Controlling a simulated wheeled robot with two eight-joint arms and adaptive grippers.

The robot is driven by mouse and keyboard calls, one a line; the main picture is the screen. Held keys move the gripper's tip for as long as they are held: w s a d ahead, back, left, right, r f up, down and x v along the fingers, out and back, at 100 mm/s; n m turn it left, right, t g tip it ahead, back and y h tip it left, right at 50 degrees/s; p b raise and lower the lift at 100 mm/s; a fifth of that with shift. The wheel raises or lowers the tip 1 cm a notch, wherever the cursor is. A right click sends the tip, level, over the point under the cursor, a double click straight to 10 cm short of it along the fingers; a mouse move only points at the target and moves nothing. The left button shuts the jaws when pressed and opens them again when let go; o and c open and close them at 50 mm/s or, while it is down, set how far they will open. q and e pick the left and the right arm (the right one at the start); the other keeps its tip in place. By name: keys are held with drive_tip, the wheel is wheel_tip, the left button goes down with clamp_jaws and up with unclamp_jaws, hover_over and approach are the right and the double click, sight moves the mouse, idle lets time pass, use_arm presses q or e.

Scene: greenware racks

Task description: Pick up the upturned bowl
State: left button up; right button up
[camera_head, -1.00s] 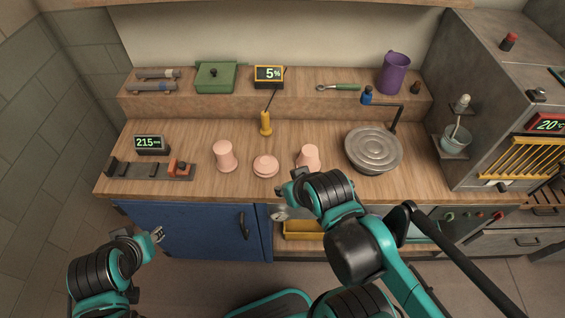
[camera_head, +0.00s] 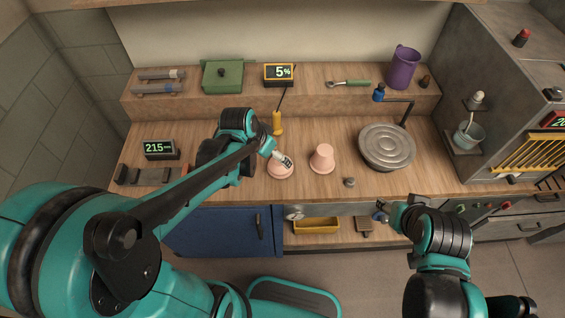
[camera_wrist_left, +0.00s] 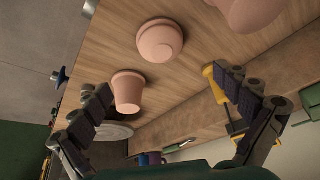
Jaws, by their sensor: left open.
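The upturned bowl (camera_head: 281,172) is pale pink and low, on the wooden counter between two taller pink pieces. It also shows in the left wrist view (camera_wrist_left: 160,42), with its round foot toward me. My left gripper (camera_head: 283,160) is over the bowl in the head view and partly hides it. In the left wrist view my left gripper (camera_wrist_left: 162,86) is open with nothing between its fingers, and the bowl lies beyond the fingertips. My right gripper (camera_head: 382,214) is in front of the counter, away from the bowl; its fingers are too small to read.
A tapered pink cup (camera_head: 322,159) stands right of the bowl. Another pink piece (camera_wrist_left: 252,10) shows in the wrist view; my left arm hides it in the head view. A round grey turntable (camera_head: 387,146) is farther right.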

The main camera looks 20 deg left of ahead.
sight(278, 163)
use_arm(q)
drive_tip(key=shift+m, duration=0.6)
drive_tip(key=w+f, duration=0.2)
drive_tip(key=f, duration=0.1)
drive_tip(key=shift+w+f, duration=0.2)
drive_tip(key=shift+w, duration=0.15)
drive_tip(key=shift+w+d+f+h, duration=0.1)
drive_tip(key=shift+f+h, duration=0.2)
drive_tip(key=shift+f, duration=0.05)
drive_tip(key=f, duration=0.2)
drive_tip(key=shift+w+d+f+g+b, duration=0.2)
drive_tip(key=shift+w+f+g+b, duration=0.1)
drive_tip(key=shift+b, duration=0.1)
drive_tip(key=b+x, duration=0.1)
drive_tip(key=x, duration=0.1)
drive_tip(key=s+b+x, duration=0.1)
drive_tip(key=x, duration=0.1)
drive_tip(key=shift+w+a+f, duration=0.1)
drive_tip(key=shift+a+f, duration=0.05)
drive_tip(key=shift+f, duration=0.2)
drive_tip(key=shift+w+f, duration=0.15)
drive_tip(key=shift+f, duration=0.05)
drive_tip(key=shift+r, duration=0.1)
drive_tip(key=c, duration=1.5)
